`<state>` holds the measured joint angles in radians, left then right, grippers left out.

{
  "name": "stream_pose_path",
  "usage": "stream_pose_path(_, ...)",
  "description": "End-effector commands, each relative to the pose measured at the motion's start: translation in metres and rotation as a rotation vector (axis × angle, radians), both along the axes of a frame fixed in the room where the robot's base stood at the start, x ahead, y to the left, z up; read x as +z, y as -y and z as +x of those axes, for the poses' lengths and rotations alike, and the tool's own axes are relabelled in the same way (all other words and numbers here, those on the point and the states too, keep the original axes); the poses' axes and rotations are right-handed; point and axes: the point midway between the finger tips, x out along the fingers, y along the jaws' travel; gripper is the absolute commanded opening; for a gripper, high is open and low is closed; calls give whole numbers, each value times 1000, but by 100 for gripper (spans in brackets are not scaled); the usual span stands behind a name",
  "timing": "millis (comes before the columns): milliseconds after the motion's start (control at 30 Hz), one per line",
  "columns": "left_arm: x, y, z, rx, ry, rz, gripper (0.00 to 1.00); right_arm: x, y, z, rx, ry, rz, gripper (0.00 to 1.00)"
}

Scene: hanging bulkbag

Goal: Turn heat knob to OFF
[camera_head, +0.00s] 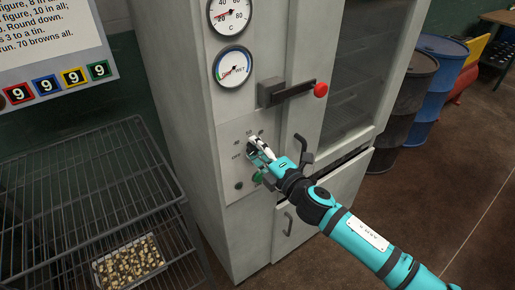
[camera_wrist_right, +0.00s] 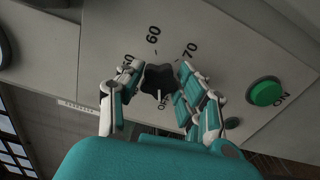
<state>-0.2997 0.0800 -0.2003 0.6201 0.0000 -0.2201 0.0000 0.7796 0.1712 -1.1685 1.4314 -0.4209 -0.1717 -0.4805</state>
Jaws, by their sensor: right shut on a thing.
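The heat knob (camera_wrist_right: 157,78) is black and sits on the pale control panel (camera_head: 228,180) of the tall cabinet. Numbers such as 50, 60 and 70 and the word OFF are printed around it. A short pale mark shows on the knob's side close to OFF, but I cannot tell for sure that it is the pointer. My right gripper (camera_head: 259,150) is at the panel. In the wrist view its fingers (camera_wrist_right: 154,92) close on the knob from both sides. In the head view the fingers mostly hide the knob. My left gripper is not in view.
A green ON button (camera_wrist_right: 266,92) is beside the knob. Two round gauges (camera_head: 234,66) and a red-tipped door handle (camera_head: 300,92) are above. A wire rack (camera_head: 75,150) with a tray of small pieces (camera_head: 128,266) stands left. Barrels (camera_head: 408,100) stand right.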

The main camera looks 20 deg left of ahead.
Motion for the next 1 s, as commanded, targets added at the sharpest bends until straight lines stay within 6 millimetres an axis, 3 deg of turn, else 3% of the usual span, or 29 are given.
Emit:
stream_pose_path(833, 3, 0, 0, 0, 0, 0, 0, -2, 0, -1, 1, 102, -84, 4)
stream_pose_path(867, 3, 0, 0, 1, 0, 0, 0, -2, 0, -1, 1, 102, -84, 40)
stream_pose_path(1000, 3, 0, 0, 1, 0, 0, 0, -1, 0, 0, 1, 101, -83, 58)
